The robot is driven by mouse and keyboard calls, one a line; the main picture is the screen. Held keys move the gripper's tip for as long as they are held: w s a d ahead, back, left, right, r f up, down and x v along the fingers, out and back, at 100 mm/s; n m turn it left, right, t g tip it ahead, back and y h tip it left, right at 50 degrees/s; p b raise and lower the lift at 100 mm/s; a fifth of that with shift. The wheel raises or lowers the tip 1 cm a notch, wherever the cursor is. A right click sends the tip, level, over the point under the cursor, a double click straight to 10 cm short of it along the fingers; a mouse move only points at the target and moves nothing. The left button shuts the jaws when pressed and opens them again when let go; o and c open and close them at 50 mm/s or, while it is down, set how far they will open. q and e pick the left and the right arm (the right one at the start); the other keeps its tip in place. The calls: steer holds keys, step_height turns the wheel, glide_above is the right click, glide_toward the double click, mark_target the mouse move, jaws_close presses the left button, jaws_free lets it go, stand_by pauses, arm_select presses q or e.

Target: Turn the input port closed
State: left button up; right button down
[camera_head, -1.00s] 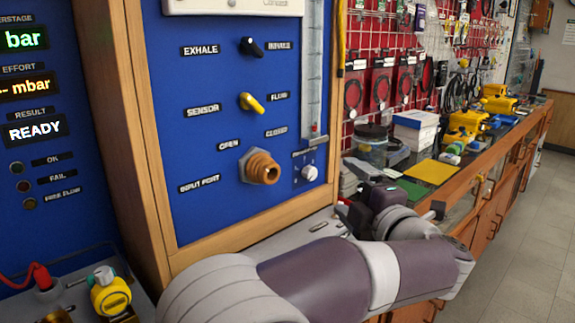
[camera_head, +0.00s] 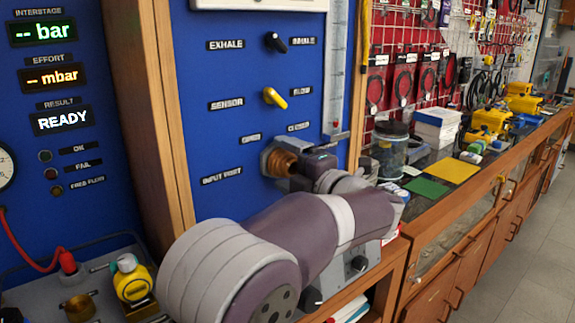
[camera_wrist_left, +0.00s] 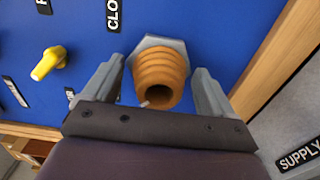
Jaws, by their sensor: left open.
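The input port (camera_head: 280,161) is a ribbed brass-orange fitting with a grey hex base on the blue panel. It sits beside the "INPUT PORT" label (camera_head: 222,175), below the "OPEN" and "CLOSED" labels. In the left wrist view the port (camera_wrist_left: 160,68) shows whole, its dark round opening facing the camera. My left gripper (camera_head: 298,166) is at the port, its hand partly covering the port's right side. In the wrist view the left gripper's two grey fingers (camera_wrist_left: 156,92) are open, one on each side of the port, with gaps visible. My right gripper is not in view.
A yellow knob (camera_head: 275,97) and a black knob (camera_head: 275,42) are above the port. A wooden frame (camera_head: 170,120) edges the panel. A counter at right holds a jar (camera_head: 391,150), a yellow mat (camera_head: 441,171) and a green mat (camera_head: 427,188).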

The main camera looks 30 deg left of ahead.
arm_select(q)
steer(key=c, duration=1)
steer(key=shift+c, duration=0.2)
steer(key=shift+r, duration=0.1)
steer(key=shift+r+m+p, duration=0.15)
steer(key=shift+m+p, duration=0.65)
steer(key=shift+p, duration=0.15)
steer(key=m+p, duration=1.4)
steer(key=p, duration=0.4)
steer(key=shift+r, duration=0.1)
steer(key=shift+f+m+p, duration=0.3)
steer(key=shift+m+p, duration=1)
steer(key=shift+p, duration=0.15)
steer(key=shift+f, duration=0.1)
steer(key=o, duration=1)
